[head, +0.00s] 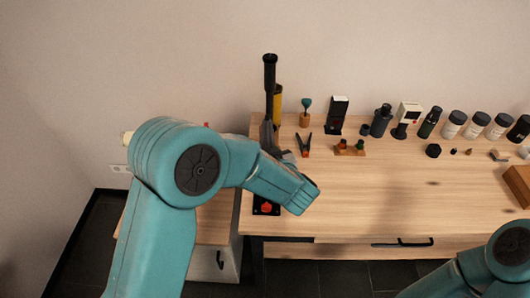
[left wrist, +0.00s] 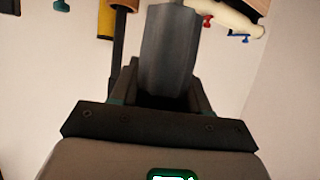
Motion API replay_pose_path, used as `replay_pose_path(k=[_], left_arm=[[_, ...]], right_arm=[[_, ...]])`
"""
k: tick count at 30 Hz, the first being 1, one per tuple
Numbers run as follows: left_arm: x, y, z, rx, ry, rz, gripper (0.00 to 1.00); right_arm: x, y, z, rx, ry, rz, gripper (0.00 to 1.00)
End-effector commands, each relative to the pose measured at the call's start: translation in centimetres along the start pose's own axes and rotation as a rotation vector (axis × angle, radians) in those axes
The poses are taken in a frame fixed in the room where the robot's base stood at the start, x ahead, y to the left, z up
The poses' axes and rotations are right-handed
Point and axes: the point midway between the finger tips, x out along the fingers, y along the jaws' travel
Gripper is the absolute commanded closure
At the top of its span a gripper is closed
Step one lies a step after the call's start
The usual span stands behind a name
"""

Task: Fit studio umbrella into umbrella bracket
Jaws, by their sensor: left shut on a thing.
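A dark, slim studio umbrella (head: 270,75) stands roughly upright at the table's left end in the head view, its thick end on top. My left gripper (head: 270,138) is at its lower part, largely hidden behind my own wrist. In the left wrist view, my left gripper (left wrist: 165,95) is shut on a dark grey cylinder, seemingly the umbrella (left wrist: 168,48). A black fitting with a red part (head: 265,207), possibly the umbrella bracket, shows below my wrist at the table's left edge, partly hidden; I cannot tell for sure. My right gripper is out of view.
A yellow tube (head: 278,103) stands close behind the umbrella. A black clamp (head: 304,145), a black box (head: 337,115) and several bottles and jars line the back of the wooden table (head: 385,205). The table's middle front is clear. A dark thin pole (left wrist: 118,45) shows beside the held cylinder.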

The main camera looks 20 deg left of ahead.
Motion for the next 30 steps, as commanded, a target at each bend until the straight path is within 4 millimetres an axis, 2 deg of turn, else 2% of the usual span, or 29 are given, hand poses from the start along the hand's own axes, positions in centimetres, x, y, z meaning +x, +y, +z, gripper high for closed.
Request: replay_pose_path(k=[29,30], left_arm=[[1.0,0.0,2.3,0.000,0.001,0.000,0.88],[1.0,0.0,2.2,0.000,0.001,0.000,0.41]], right_arm=[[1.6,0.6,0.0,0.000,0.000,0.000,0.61],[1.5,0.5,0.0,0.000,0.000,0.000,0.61]])
